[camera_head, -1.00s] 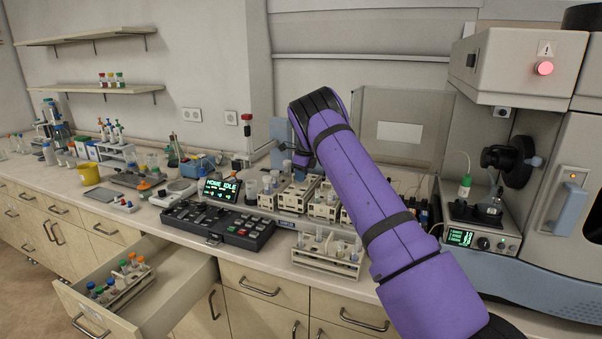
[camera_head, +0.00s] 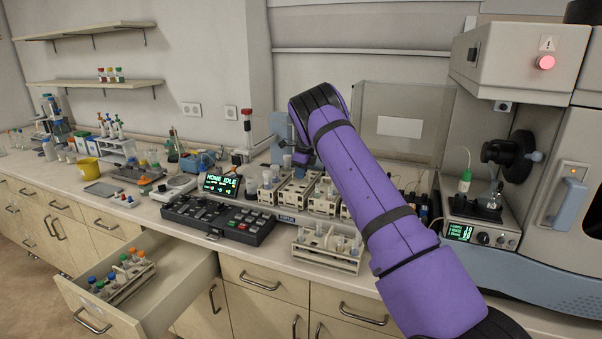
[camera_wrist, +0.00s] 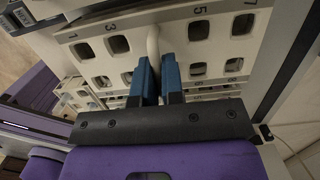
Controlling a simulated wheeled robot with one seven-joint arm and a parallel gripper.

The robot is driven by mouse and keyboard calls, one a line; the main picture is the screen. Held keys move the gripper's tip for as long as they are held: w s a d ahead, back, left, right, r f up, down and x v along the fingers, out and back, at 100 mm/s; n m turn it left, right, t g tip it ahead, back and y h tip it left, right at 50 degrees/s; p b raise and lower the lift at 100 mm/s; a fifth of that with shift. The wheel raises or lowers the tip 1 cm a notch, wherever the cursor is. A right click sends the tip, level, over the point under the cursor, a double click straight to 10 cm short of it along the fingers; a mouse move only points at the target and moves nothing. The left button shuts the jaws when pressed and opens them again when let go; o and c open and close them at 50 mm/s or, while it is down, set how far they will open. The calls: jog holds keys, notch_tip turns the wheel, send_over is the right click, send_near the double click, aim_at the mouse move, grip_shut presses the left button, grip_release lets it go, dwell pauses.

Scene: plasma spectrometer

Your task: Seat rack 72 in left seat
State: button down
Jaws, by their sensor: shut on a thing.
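In the wrist view, my gripper (camera_wrist: 158,65) has its two blue fingers closed about a pale upright post on a cream rack (camera_wrist: 100,62). The rack's face has rounded square windows and the numbers 1, 3, 5 and 7. No rack number is readable, so I cannot tell whether it is rack 72. Several cream racks with vials (camera_head: 297,193) stand in a row on the sampler base (camera_head: 287,218); the arm covers the row's right end. I cannot make out the left seat.
Another vial rack (camera_head: 327,250) stands at the bench's front edge. A black control panel (camera_head: 218,218) and a HOME IDLE display (camera_head: 220,186) are left of the row. An open drawer (camera_head: 190,275) juts out, holding a rack of coloured-cap tubes (camera_head: 124,276). The spectrometer (camera_head: 545,160) stands right.

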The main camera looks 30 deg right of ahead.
jog(key=c, duration=1.2)
grip_release()
jog(key=shift+o, duration=0.2)
